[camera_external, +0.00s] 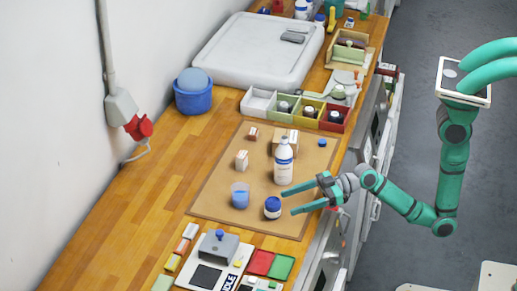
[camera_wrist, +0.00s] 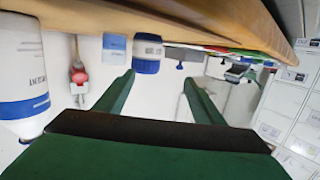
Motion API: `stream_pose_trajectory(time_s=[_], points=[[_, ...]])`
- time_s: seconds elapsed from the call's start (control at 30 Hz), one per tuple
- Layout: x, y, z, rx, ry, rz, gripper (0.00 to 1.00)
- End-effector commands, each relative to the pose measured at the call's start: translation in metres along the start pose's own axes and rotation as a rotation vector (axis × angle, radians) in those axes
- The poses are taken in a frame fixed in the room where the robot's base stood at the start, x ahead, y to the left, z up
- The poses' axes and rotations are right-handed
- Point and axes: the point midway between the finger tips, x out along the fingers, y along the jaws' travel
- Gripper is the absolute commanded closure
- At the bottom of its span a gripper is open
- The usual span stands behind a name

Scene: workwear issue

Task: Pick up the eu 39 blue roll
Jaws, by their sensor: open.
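I cannot read an "eu 39" mark on anything. Blue candidates on the brown mat (camera_external: 215,203) are a small blue round item (camera_external: 322,143) at the far right, a translucent blue cup (camera_external: 240,195), and a short white tub with a blue top (camera_external: 272,207). My gripper (camera_external: 290,202) is open and empty, its fingers pointing left, just right of the tub and below the white bottle (camera_external: 283,170). The wrist view looks upside down. There the tub (camera_wrist: 147,53) lies beyond and between the open fingers (camera_wrist: 158,77), beside the cup (camera_wrist: 115,47).
The tall bottle (camera_wrist: 20,65) stands close to one side of my gripper. Behind are coloured bins (camera_external: 258,101), a white tray (camera_external: 225,50) and a blue bucket (camera_external: 193,98). The wooden counter (camera_external: 140,190) is clear at left.

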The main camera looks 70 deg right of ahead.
Motion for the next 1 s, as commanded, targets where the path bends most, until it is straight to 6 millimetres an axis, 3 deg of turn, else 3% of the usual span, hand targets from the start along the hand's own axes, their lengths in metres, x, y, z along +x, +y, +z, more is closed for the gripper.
stream_pose_trajectory(time_s=[0.3, 0.6, 1.0], points=[[0.01, 0.03, -0.014, -0.049, -0.197, -0.099, 0.37], [0.009, 0.04, -0.015, -0.062, -0.301, -0.145, 0.37], [0.055, 0.033, 0.001, -0.061, -0.304, -0.146, 0.37]])
